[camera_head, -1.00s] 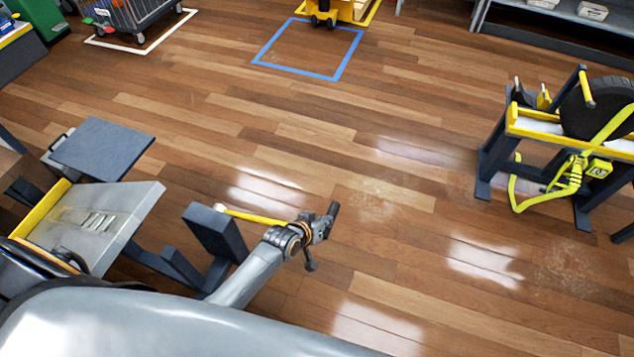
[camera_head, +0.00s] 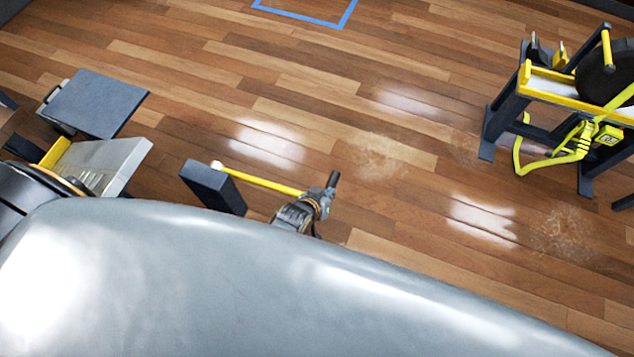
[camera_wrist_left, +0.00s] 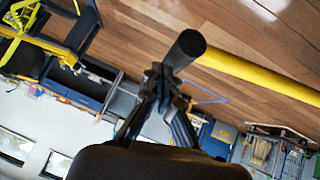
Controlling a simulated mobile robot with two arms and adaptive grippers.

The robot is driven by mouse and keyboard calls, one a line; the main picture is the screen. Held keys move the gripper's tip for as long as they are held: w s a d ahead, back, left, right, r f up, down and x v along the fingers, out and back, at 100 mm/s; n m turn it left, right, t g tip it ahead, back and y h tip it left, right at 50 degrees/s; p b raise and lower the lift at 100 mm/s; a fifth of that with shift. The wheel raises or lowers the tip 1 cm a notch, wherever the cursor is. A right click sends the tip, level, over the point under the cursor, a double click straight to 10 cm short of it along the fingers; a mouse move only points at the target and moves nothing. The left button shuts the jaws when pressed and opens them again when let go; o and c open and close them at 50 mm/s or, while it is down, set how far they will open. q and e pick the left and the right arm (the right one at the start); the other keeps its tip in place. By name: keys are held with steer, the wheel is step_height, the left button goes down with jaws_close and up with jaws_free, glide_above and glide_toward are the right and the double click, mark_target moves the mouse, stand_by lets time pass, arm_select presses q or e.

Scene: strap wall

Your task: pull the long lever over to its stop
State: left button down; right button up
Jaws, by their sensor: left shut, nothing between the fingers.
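The long lever (camera_head: 262,182) is a yellow bar with a white ball at its left end and a dark grip (camera_head: 333,180) at its right end. It lies beside a dark post (camera_head: 212,187). My left gripper (camera_head: 322,199) is at the dark grip end, and its arm is mostly hidden by my grey body. In the left wrist view the yellow bar (camera_wrist_left: 262,76) comes in from the right and its black grip (camera_wrist_left: 186,47) stands right at the fingertips (camera_wrist_left: 166,80). The fingers look shut with nothing between them; I cannot tell whether they touch the grip. My right gripper is not in view.
A dark-framed stand with yellow straps (camera_head: 575,110) and a black wheel is at the right. A grey plate (camera_head: 95,100) and a metal ramp-like bench (camera_head: 105,165) are at the left. The wooden floor between is clear. Blue tape (camera_head: 320,20) marks the floor at top.

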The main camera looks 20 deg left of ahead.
arm_select(q)
steer(key=r, duration=0.1)
steer(key=r+p, duration=0.1)
steer(key=r, duration=0.1)
steer(key=r+p, duration=0.1)
steer(key=shift+w+a+r, duration=0.1)
steer(key=shift+w+r, duration=0.15)
steer(key=shift+r, duration=0.05)
steer(key=d+p+v, duration=0.1)
steer(key=v, duration=0.7)
steer(key=s+a+f+m+g, duration=0.1)
steer(key=s+a+f+g, duration=0.1)
steer(key=s+f, duration=0.65)
steer(key=s+a+f+m+g, duration=0.1)
steer(key=s+a+f+g, duration=0.1)
steer(key=s+f, duration=0.6)
steer(key=s+a+f+g+y, duration=0.1)
steer(key=s+a+f+g, duration=0.1)
steer(key=s+a+f, duration=0.2)
steer(key=s+a+f+m+g+y, duration=0.1)
steer(key=s+a+f, duration=0.3)
steer(key=s, duration=0.7)
steer(key=shift+f+g, duration=0.5)
arm_select(e)
steer(key=r, duration=0.2)
steer(key=s+r, duration=0.1)
steer(key=r, duration=0.1)
steer(key=shift+r, duration=0.25)
